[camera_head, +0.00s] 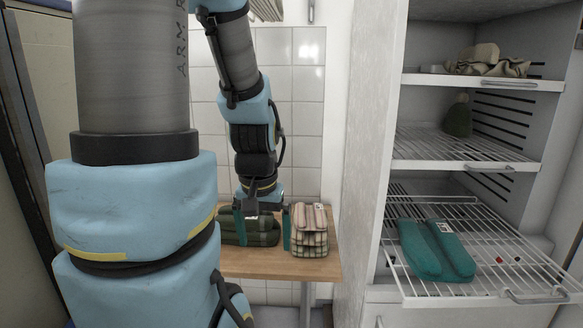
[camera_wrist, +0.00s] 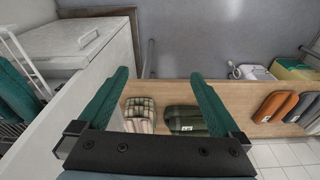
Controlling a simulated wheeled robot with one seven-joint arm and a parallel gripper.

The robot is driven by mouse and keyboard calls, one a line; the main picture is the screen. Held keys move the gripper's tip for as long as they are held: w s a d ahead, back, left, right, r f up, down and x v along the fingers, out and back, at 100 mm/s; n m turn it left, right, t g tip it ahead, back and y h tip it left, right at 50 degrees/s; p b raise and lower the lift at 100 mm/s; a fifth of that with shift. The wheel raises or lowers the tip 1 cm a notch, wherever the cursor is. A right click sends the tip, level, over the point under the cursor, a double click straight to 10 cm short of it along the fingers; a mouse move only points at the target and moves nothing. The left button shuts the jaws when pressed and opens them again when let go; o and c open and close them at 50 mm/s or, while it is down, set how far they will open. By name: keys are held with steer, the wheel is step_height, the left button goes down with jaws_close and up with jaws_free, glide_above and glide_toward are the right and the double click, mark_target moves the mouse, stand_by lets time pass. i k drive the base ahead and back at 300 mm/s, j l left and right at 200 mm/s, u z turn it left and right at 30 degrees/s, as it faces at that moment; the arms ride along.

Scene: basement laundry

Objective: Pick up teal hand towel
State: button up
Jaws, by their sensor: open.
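The teal hand towel (camera_head: 436,250) lies folded, with a pale tag, on a pulled-out lower wire shelf of the white cabinet at the right of the head view. Teal cloth (camera_wrist: 16,92), apparently the same towel, shows at the left edge of the wrist view. My gripper (camera_head: 262,226) is open with its teal fingers pointing down at the wooden bench, well left of the towel. In the wrist view my gripper (camera_wrist: 160,76) has nothing visible held between its fingers.
A dark green folded cloth (camera_head: 250,232) and a plaid one (camera_head: 311,240) lie on the bench (camera_head: 285,264) beneath my gripper. The cabinet's side wall (camera_head: 362,150) stands between bench and shelf. Wire shelves (camera_head: 470,147) above hold other cloths. Orange folded cloth (camera_wrist: 272,106) lies farther along the bench.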

mark_target(431, 243)
steer(key=z, duration=0.95)
steer(key=i+j, duration=0.05)
